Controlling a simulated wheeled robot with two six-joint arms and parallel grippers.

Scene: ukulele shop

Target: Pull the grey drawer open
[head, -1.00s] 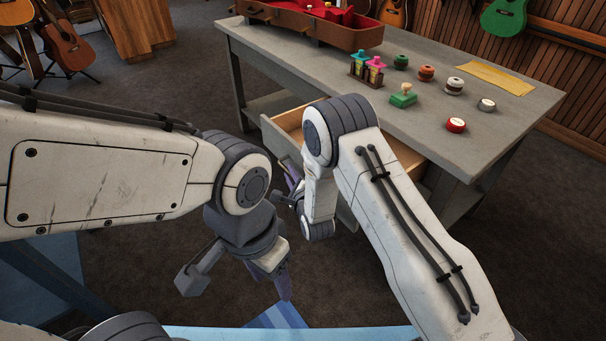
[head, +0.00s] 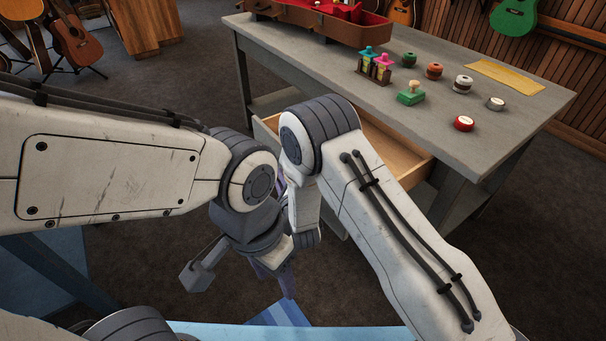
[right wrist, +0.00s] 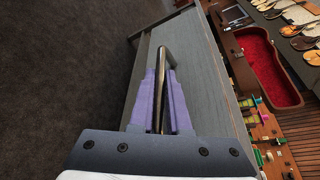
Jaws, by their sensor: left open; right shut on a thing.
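The grey drawer (head: 266,128) sticks out from under the workbench in the head view, partly open with its pale wooden inside showing. My right arm covers much of it. In the right wrist view the drawer's grey front (right wrist: 205,75) fills the middle. My right gripper (right wrist: 165,90) is shut on its metal bar handle (right wrist: 163,62), with a purple finger on each side. In the head view my right gripper is mostly hidden behind my arm. My left gripper (head: 274,282) is open and empty, low in front of the drawer and apart from it.
The grey workbench (head: 530,100) carries a red-lined instrument case (head: 340,30), a green stamp (head: 411,93), several small round tins and a yellow cloth (head: 505,77). Guitars on stands (head: 75,40) are at the far left. Dark floor lies left of the bench.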

